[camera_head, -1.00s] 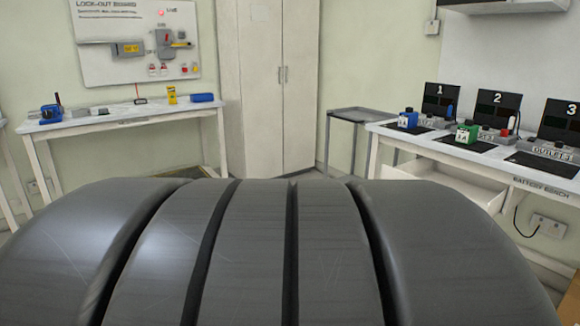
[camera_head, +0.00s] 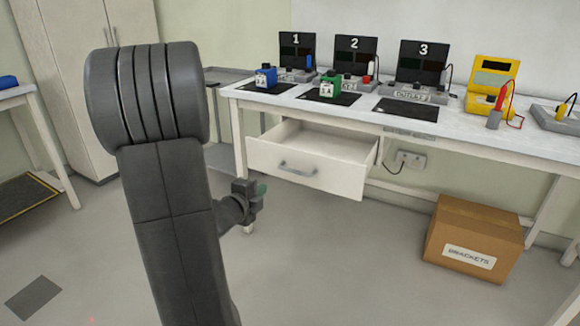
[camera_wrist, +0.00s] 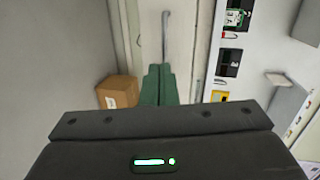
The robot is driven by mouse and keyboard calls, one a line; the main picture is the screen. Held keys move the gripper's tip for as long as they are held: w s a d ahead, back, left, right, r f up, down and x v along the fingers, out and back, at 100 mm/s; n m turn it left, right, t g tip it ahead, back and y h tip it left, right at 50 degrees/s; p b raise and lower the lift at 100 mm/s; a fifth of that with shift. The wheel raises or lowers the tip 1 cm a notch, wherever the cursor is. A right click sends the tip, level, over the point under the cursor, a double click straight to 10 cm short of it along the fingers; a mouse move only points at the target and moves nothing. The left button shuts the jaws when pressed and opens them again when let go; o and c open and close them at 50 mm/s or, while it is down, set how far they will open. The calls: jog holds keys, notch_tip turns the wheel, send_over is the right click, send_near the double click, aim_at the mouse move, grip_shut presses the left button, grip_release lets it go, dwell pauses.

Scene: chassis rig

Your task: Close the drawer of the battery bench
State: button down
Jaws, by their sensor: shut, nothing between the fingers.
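My gripper (camera_head: 262,188) is in front of and to the left of the drawer front, low down near the handle's height, partly hidden by my arm. In the wrist view, its green fingers (camera_wrist: 158,84) are together and empty, pointing towards the drawer front (camera_wrist: 188,55) and its handle (camera_wrist: 166,38). I cannot tell whether they touch it.
On the bench top are a blue battery (camera_head: 266,78), a green battery (camera_head: 329,86), numbered screens and a yellow meter (camera_head: 492,82). A cardboard box (camera_head: 472,238) stands on the floor at the right. The floor before the drawer is clear.

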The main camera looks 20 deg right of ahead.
jog(key=d+m+h, duration=0.1)
jog(key=d, duration=0.1)
jog(key=b, duration=0.3)
send_near(292, 171)
jog(key=shift+g, duration=0.3)
jog(key=x, duration=0.6)
jog(key=shift+w+d, duration=0.2)
jog(key=shift+w, duration=0.2)
